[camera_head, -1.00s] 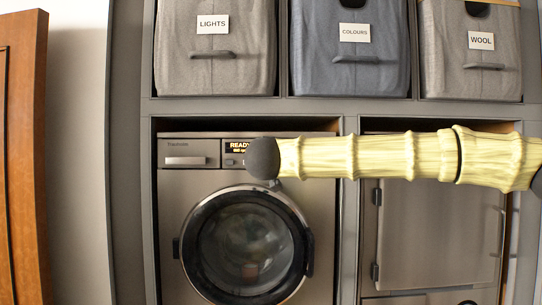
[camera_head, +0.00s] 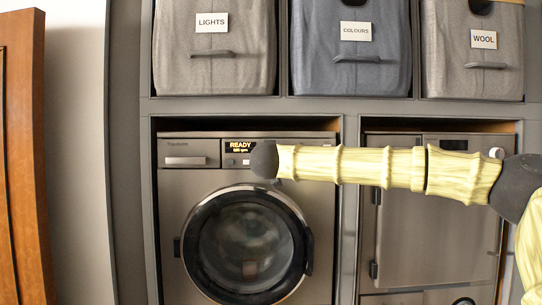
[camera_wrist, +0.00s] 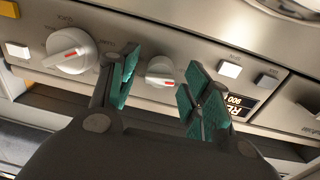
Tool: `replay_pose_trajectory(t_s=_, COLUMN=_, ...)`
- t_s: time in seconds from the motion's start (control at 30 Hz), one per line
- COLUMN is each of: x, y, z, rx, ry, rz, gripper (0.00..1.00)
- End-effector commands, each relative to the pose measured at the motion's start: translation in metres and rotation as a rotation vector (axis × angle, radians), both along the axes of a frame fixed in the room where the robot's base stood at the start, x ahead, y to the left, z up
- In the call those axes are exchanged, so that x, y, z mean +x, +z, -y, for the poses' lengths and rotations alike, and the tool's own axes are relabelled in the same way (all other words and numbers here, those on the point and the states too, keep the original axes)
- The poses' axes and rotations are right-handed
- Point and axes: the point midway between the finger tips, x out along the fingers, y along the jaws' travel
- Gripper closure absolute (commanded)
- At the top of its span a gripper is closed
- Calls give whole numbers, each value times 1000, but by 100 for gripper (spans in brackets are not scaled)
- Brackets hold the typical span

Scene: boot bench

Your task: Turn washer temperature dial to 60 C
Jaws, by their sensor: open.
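The washer (camera_head: 175,230) stands in the lower left bay of the cabinet, and its display (camera_head: 239,147) reads READY. In the wrist view its control panel shows upside down, with a large white dial (camera_wrist: 70,52) at left and a smaller white dial (camera_wrist: 160,72) right of it, each with a red mark. Contact cannot be told.
White and grey buttons (camera_wrist: 230,69) and the display (camera_wrist: 238,102) lie right of the smaller dial. A second appliance (camera_head: 430,235) stands right of the washer. Fabric bins (camera_head: 215,65) sit on the shelf above. A wooden door (camera_head: 22,150) is at far left.

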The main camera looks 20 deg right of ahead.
Motion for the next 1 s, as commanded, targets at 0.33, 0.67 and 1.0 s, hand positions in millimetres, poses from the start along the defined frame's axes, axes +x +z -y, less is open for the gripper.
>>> replay_pose_trajectory(t_s=0.33, x=0, y=0, z=0, rx=0, ry=0, rz=0, gripper=84)
replay_pose_trajectory(t_s=0.67, x=0, y=1, z=0, rx=7, ry=0, rz=2, gripper=98)
replay_pose_trajectory(t_s=1.0, x=-1, y=4, z=0, rx=109, ry=-1, rz=34, gripper=98)
